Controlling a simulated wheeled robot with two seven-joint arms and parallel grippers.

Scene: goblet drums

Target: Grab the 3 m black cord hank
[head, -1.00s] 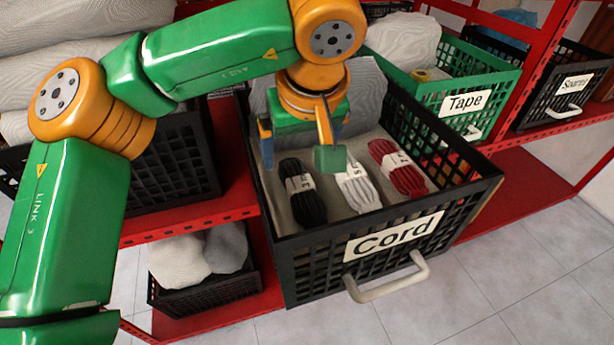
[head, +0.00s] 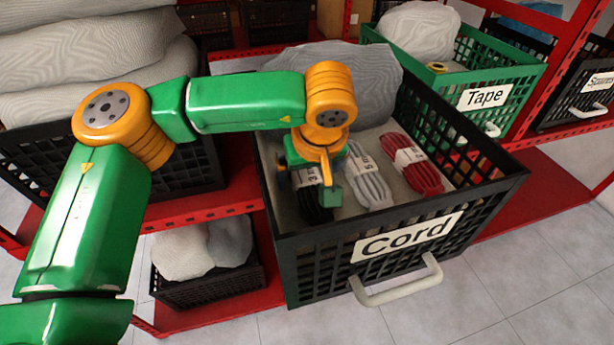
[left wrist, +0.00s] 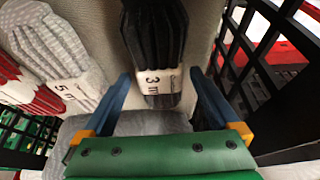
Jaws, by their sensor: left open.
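The black cord hank (head: 311,205) lies in the left part of the black crate labelled Cord (head: 400,236). Its white band reading "3 m" (left wrist: 158,82) shows clearly in the left wrist view. My left gripper (head: 308,186) is over this hank and hides part of it in the head view. In the left wrist view its two blue fingers (left wrist: 157,88) are open, one on each side of the hank's banded part, with gaps between. I cannot tell the exact height of the fingertips. My right gripper is not in view.
A white 5 m hank (head: 368,180) and a red hank (head: 412,165) lie beside it to the right. The crate walls rise around them, and grey cloth (head: 345,75) fills the back. A green Tape crate (head: 520,85) stands to the right.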

